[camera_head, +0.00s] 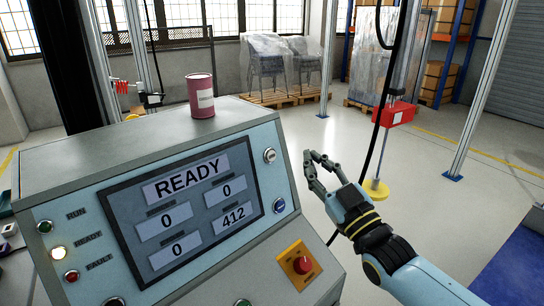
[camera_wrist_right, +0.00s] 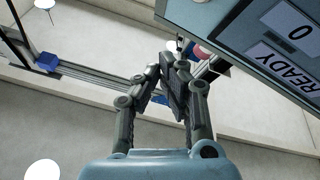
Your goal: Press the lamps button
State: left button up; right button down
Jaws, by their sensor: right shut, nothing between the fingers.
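The grey and light-blue control console (camera_head: 150,150) fills the left half of the head view. A white button (camera_head: 270,155) and a blue button (camera_head: 279,205) sit right of its screen (camera_head: 185,215); their labels are too small to read, so I cannot tell which is the lamps button. At the panel's left are the RUN (camera_head: 44,227), READY (camera_head: 58,253) and FAULT (camera_head: 71,276) lamps; READY glows. My right gripper (camera_head: 318,160) is shut and empty, right of the console and apart from both buttons. It also shows in the wrist view (camera_wrist_right: 170,68). My left gripper is out of view.
A red emergency stop (camera_head: 302,265) on a yellow plate sits low on the panel. A dark red can (camera_head: 201,96) stands on the console top. A hanging cable and red box (camera_head: 397,114) are behind my right gripper. Open floor lies beyond.

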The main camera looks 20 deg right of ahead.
aim_at(271, 156)
jog(key=shift+w, duration=0.1)
jog(key=w+a+f+b, duration=0.2)
jog(key=w+b, duration=0.3)
jog(key=w, duration=0.3)
jog(key=shift+a, duration=0.5)
jog(key=shift+f+b, duration=0.15)
jog(key=shift+b, duration=0.15)
dwell(0.7)
jog(key=shift+w+a, duration=0.15)
jog(key=shift+w, duration=0.15)
jog(key=shift+w+a+f+b, duration=0.1)
jog(key=shift+w+f+b, duration=0.05)
jog(key=shift+w+b, duration=0.25)
dwell(0.6)
jog(key=shift+s, duration=0.15)
jog(key=shift+s+d+r+p, duration=0.1)
jog(key=shift+s+d+p, duration=0.05)
jog(key=shift+s+p, duration=0.15)
jog(key=shift+s+d+r+p, duration=0.1)
jog(key=shift+s+p, duration=0.1)
jog(key=shift+s, duration=0.15)
